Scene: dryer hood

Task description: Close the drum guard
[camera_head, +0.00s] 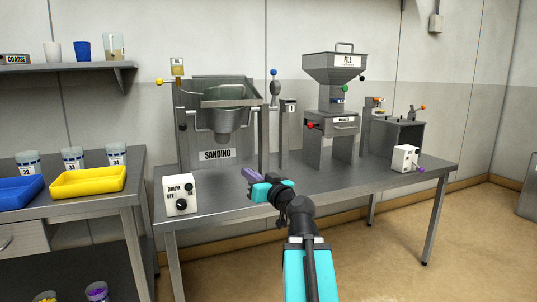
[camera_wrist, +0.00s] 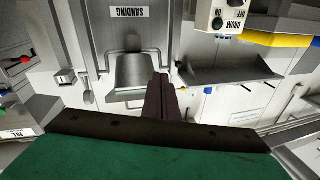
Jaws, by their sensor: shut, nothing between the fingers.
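The sanding station stands on the left part of the steel bench, with a white SANDING label (camera_head: 217,154) on its back plate; the label also shows upside down in the wrist view (camera_wrist: 129,12). At its top is a wide grey metal hood-like frame with a greenish panel (camera_head: 226,92), which seems to be the drum guard. A rounded grey drum or funnel (camera_head: 222,122) hangs below it. I cannot tell clearly how far the guard is open. My gripper (camera_head: 251,174) is shut and empty, in front of and below the station, apart from it. Its dark fingers (camera_wrist: 160,97) show in the wrist view.
A white DRUM switch box (camera_head: 180,194) stands at the bench's front left. To the right are a lever with a blue knob (camera_head: 274,73), a FILL hopper (camera_head: 335,68) and another white box (camera_head: 405,158). A yellow tray (camera_head: 88,182) lies on the left table. The bench's front middle is clear.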

